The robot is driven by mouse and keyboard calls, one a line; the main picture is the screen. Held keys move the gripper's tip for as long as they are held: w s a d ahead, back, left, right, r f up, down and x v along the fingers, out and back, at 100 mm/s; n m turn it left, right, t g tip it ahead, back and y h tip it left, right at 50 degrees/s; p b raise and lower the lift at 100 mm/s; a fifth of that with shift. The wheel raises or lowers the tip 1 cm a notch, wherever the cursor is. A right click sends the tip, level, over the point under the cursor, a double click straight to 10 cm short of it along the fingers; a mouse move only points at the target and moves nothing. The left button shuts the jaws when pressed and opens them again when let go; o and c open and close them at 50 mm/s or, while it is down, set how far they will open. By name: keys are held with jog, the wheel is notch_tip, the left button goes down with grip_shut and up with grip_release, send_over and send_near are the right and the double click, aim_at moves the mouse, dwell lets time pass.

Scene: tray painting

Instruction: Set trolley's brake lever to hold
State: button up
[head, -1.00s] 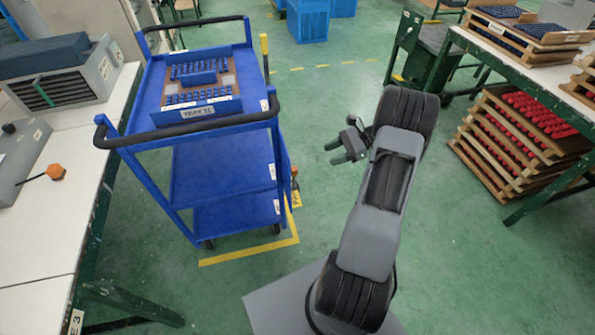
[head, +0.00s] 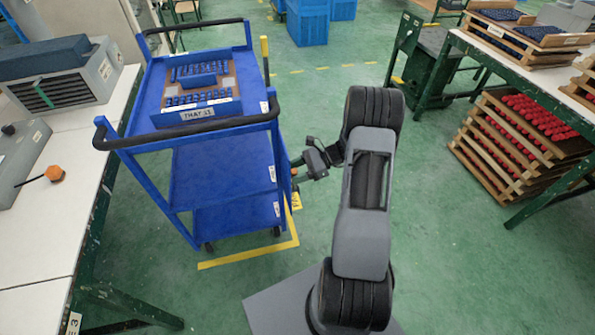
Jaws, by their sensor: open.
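The blue trolley (head: 222,172) stands at left centre, with black handles and two lower shelves. On its near right side is a small lever with an orange tip (head: 294,172), and a yellow label (head: 296,200) sits just below it. The label's letters are too small to read surely. My gripper (head: 298,162) is open and points left at the trolley's right side, at the orange tip. Its fingers partly hide the lever. I cannot tell whether they touch it or stand around it.
A tray of blue parts (head: 196,112) lies on the trolley's top. A white bench (head: 40,230) is close on the left. Yellow floor tape (head: 250,253) marks the trolley's place. Red-filled racks (head: 520,140) stand under the right bench. The green floor between is clear.

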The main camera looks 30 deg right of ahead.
jog(key=shift+c, duration=0.2)
grip_shut()
dwell(0.3)
